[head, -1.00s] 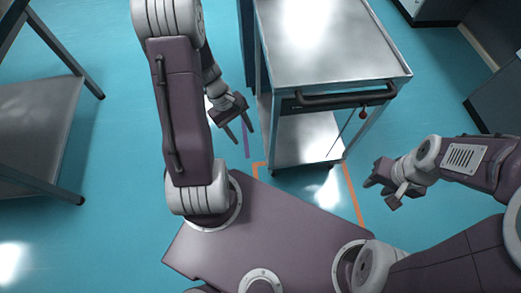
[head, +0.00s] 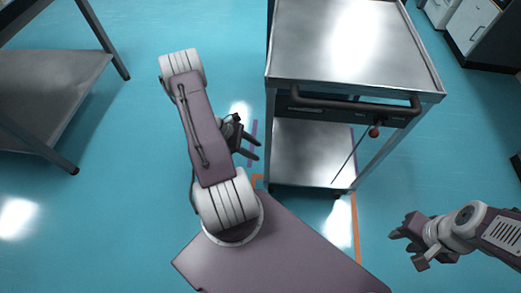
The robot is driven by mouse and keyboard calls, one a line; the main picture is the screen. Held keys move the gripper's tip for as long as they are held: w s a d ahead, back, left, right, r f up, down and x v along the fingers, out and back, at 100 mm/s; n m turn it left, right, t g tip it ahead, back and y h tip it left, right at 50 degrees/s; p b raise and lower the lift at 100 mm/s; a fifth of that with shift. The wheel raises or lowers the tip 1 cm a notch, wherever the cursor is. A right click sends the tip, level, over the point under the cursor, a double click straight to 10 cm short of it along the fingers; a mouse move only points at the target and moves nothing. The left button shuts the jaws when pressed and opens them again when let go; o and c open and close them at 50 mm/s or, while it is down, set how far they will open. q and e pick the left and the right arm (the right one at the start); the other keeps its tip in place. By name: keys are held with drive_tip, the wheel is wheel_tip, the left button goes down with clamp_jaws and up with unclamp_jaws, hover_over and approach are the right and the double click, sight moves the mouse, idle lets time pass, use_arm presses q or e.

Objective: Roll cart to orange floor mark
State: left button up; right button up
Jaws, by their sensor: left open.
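The metal cart (head: 350,45) stands at upper right, with a shiny top, a lower shelf (head: 310,150) and a dark push handle (head: 350,104) on its near side. A red knob (head: 374,132) on a thin rod hangs below the handle. Orange floor mark lines (head: 356,235) show beside and below the cart's near end; part is hidden by my base. My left gripper (head: 257,150) is open and empty, left of the cart's lower shelf, apart from the handle. My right gripper (head: 393,230) is to the right of the orange line, low and apart from the cart; its finger gap is unclear.
A metal table (head: 50,95) with dark legs stands at left. Dark cabinets (head: 485,40) with pale fronts are at the upper right. A purple floor strip (head: 252,150) lies left of the cart. Blue floor between table and cart is open.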

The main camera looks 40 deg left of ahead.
sight(268, 158)
use_arm(q)
drive_tip(key=b+x, duration=0.3)
drive_tip(key=x, duration=0.5)
drive_tip(key=shift+f+b, duration=0.1)
drive_tip(key=shift+b, duration=0.2)
drive_tip(key=shift+w+d+f, duration=0.25)
drive_tip(key=shift+d, duration=0.1)
clamp_jaws()
idle(0.9)
